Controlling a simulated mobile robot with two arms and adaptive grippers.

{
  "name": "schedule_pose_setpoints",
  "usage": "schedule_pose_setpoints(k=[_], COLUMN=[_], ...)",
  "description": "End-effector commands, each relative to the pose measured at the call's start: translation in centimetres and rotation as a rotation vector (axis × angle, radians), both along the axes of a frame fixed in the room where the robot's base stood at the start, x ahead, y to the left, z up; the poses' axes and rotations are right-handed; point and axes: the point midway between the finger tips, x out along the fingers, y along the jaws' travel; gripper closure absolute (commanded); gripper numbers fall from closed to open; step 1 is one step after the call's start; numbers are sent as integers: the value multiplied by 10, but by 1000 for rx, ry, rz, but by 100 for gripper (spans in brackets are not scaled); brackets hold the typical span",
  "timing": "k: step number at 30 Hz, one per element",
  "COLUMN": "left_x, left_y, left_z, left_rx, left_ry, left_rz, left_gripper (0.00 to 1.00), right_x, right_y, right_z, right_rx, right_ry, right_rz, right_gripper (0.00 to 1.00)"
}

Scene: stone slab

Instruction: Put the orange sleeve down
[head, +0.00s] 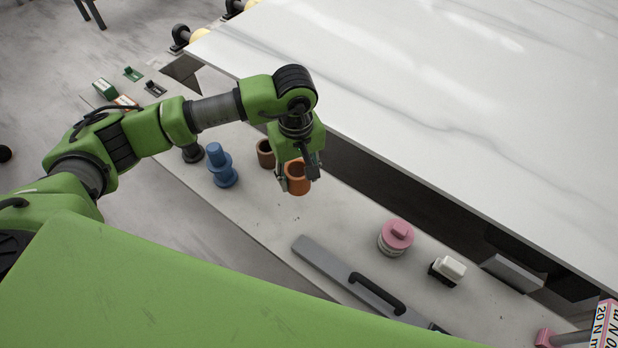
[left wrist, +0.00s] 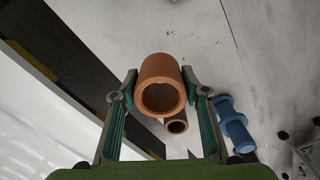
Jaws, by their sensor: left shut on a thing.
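The orange sleeve (head: 297,179) is a short, hollow cylinder. My left gripper (head: 298,176) is shut on it, with one finger on each side. In the left wrist view the sleeve (left wrist: 161,84) sits between the two fingertips of the left gripper (left wrist: 160,88), and its open end faces the camera. In the head view the sleeve is over the grey bench (head: 330,222); I cannot tell whether it touches the surface. My right gripper is not in view.
A brown sleeve (head: 265,153) stands just left of the orange one, and a blue spool-shaped part (head: 221,167) further left. A grey bar with a black handle (head: 345,275), a pink-topped container (head: 396,237) and a white block (head: 449,268) lie to the right. The white slab (head: 430,100) edges the bench.

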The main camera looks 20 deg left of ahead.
Motion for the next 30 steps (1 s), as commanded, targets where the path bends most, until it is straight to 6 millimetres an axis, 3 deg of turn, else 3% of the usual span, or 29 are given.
schedule_pose_setpoints(k=[6, 12, 17, 24, 30], left_x=[28, 42, 48, 48, 48], left_y=[-7, -10, -11, -11, -10], left_z=[-35, -52, -60, -87, -90], left_rx=[0, -1, 0, -1, -1], left_ry=[4, 2, 3, 2, -1], left_rz=[2, 0, 0, -1, -2], left_gripper=[82, 82, 82, 82, 82], right_x=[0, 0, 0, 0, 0], right_y=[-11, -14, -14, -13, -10], right_z=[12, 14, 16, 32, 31], right_rx=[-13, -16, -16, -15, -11], right_ry=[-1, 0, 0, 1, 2], right_rz=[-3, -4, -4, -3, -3], right_gripper=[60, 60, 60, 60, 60])
